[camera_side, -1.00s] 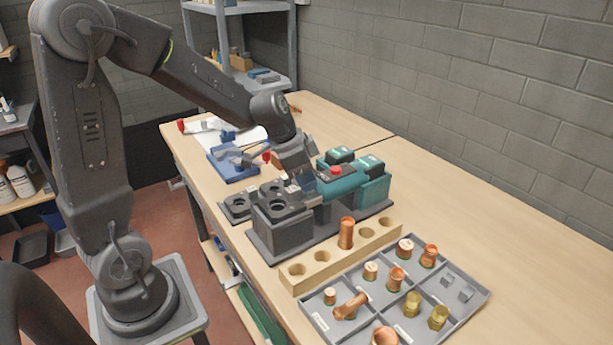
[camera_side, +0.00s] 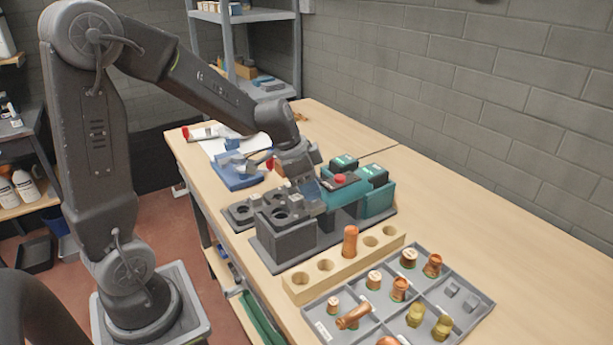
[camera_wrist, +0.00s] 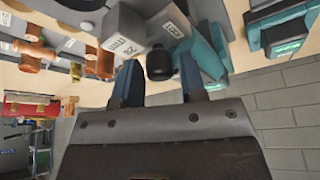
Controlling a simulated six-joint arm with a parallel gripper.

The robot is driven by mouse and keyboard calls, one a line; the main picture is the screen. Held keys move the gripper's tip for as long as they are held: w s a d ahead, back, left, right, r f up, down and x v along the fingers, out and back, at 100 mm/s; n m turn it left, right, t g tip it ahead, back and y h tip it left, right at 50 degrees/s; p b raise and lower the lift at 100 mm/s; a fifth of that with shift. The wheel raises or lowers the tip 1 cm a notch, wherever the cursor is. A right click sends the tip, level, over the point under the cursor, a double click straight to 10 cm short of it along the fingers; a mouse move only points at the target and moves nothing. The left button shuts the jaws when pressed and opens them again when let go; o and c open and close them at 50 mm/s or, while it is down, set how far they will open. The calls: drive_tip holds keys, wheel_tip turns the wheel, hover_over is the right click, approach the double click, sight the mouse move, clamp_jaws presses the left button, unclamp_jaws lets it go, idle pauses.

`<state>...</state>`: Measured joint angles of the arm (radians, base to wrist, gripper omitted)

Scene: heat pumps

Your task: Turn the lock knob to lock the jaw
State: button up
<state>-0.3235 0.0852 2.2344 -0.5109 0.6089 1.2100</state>
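The lock knob (camera_wrist: 159,64) is a small black cylinder in the middle of the wrist view. My gripper (camera_wrist: 160,76) has one finger on each side of it; the fingers are apart, with a narrow gap at the right finger. Contact at the left finger is unclear. Light grey jaw blocks (camera_wrist: 124,32) with printed labels lie just beyond the knob, beside a teal body (camera_wrist: 203,48). In the side view my gripper (camera_side: 306,192) is low over the machine, between the dark grey block (camera_side: 284,240) and the teal press (camera_side: 343,186), and hides the knob.
A wooden rack (camera_side: 327,277) holding one copper fitting (camera_side: 350,241) stands in front of the machine. A grey divided tray (camera_side: 459,279) of fittings lies at right. A blue tool (camera_side: 236,174) is behind. The table's right side is clear.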

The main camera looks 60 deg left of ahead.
drive_tip(key=v, duration=1.3)
drive_tip(key=shift+s+r, duration=0.25)
drive_tip(key=shift+r, duration=0.05)
drive_tip(key=shift+a, duration=0.15)
drive_tip(key=s+d+f+n+t+y, duration=0.1)
drive_tip(key=s+d+n, duration=0.4)
drive_tip(key=s+d, duration=0.5)
wheel_tip(320, 180, down, 2)
drive_tip(key=s+y, duration=0.1)
drive_tip(key=s, duration=0.2)
drive_tip(key=shift+d+n+t, duration=0.3)
drive_tip(key=shift+t, duration=0.1)
